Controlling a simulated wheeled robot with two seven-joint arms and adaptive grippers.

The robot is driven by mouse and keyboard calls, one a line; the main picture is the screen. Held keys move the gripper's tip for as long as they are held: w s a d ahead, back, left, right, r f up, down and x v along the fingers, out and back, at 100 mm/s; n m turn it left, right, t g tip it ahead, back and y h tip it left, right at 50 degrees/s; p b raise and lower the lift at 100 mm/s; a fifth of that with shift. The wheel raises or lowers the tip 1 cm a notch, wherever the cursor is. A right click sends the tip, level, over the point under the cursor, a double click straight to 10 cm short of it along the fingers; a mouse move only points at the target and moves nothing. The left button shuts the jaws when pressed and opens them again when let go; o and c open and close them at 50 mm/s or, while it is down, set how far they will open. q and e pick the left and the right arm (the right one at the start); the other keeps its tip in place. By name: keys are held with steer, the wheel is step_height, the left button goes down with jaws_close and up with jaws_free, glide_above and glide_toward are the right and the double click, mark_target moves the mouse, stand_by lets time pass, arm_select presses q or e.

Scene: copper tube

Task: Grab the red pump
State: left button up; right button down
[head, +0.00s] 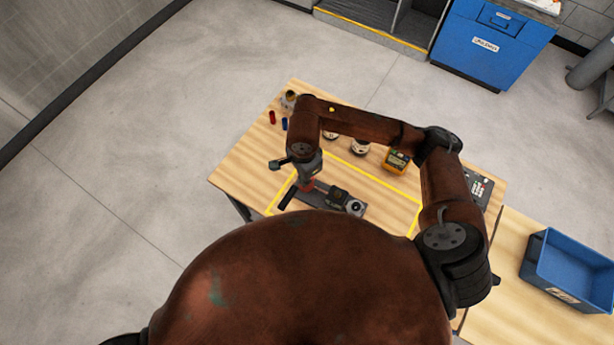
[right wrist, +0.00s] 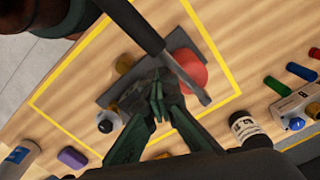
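The pump (head: 338,194) lies inside the yellow outline on the wooden table. It has a dark grey base plate, a long black handle (head: 288,197) and a red round part, seen in the right wrist view (right wrist: 190,68). My right gripper (head: 309,181) is over the pump, close to the red part. In the right wrist view its fingers (right wrist: 157,92) come together over the middle of the pump and hide part of it. Whether they touch or pinch it cannot be told. My left gripper is not in view.
A red cylinder (head: 272,117) and a blue cylinder (head: 285,124) stand at the table's far left. A yellow meter (head: 397,161) and a white-topped jar (head: 360,147) stand along the back. A blue bin (head: 570,268) sits on the table to the right.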

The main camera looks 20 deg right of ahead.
steer(key=shift+a+r, duration=0.1)
steer(key=c, duration=2.6)
jaws_free()
steer(key=shift+c, duration=0.2)
steer(key=o, duration=2.1)
steer(key=shift+r, duration=0.1)
